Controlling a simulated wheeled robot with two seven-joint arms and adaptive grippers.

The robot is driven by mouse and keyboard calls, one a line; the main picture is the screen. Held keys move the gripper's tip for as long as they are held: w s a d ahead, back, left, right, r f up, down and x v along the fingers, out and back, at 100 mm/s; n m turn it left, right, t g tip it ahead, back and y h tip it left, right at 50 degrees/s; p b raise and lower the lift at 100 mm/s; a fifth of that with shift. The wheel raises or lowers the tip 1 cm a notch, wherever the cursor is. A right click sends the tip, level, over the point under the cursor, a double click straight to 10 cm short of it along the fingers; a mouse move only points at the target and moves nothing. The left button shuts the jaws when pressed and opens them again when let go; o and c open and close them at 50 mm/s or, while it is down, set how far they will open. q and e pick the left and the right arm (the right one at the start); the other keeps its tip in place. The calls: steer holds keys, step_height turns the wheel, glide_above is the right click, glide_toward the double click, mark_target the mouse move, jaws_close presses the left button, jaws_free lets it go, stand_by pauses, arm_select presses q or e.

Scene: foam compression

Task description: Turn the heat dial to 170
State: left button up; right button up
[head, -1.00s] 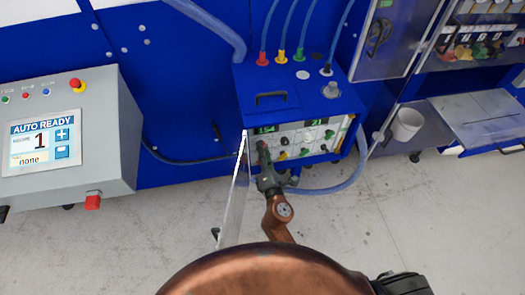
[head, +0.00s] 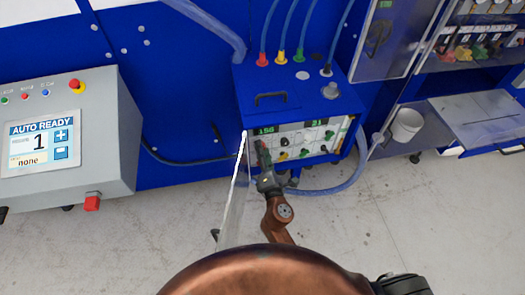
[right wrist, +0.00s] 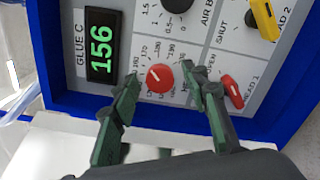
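The red heat dial (right wrist: 160,77) sits on the white control panel, ringed by a printed number scale, in the right wrist view. Beside it the green display (right wrist: 101,45), labelled GLUE C, reads 156; it also shows in the head view (head: 265,131). My right gripper (right wrist: 161,78) is at the panel with one finger on each side of the dial. A gap shows between each fingertip and the red knob, so it looks open. In the head view my right gripper (head: 261,152) covers most of the dial. My left gripper is not in view.
A clear open door (head: 236,195) stands left of my right gripper. A grey control box (head: 110,130) stands at the left, and a white cup (head: 407,123) at the right.

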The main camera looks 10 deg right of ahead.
steer(key=s, duration=1.2)
stand_by(0.4)
step_height(320, 180, down, 23)
steer(key=d+m+g, duration=0.2)
steer(key=m+g, duration=0.2)
steer(key=g, duration=0.1)
steer(key=s+d+f+m+g, duration=0.1)
steer(key=s+d+f+m, duration=0.15)
steer(key=f, duration=0.45)
steer(key=s+d+f+m+g, duration=0.1)
steer(key=s+d+f+g, duration=0.1)
steer(key=s+f, duration=0.35)
steer(key=s+d+f+m+g, duration=0.1)
steer(key=s+d+f+m, duration=0.1)
steer(key=f, duration=0.7)
steer(key=s+d+f+m+g, duration=0.3)
steer(key=s+d+f, duration=0.1)
steer(key=s+f, duration=0.45)
steer(key=s+d+f+m+g, duration=0.2)
steer(key=s+d+f+m, duration=0.15)
steer(key=s+f, duration=0.5)
steer(key=s+d+f+m+g, duration=0.1)
steer(key=s+d+f+m, duration=0.1)
steer(key=s, duration=0.7)
steer(key=s+d+f+m+g, duration=0.2)
steer(key=s+d+m, duration=0.1)
steer(key=s, duration=0.6)
steer(key=shift+d+f+m, duration=0.15)
steer(key=shift+f+m, duration=0.15)
steer(key=shift+f, duration=0.05)
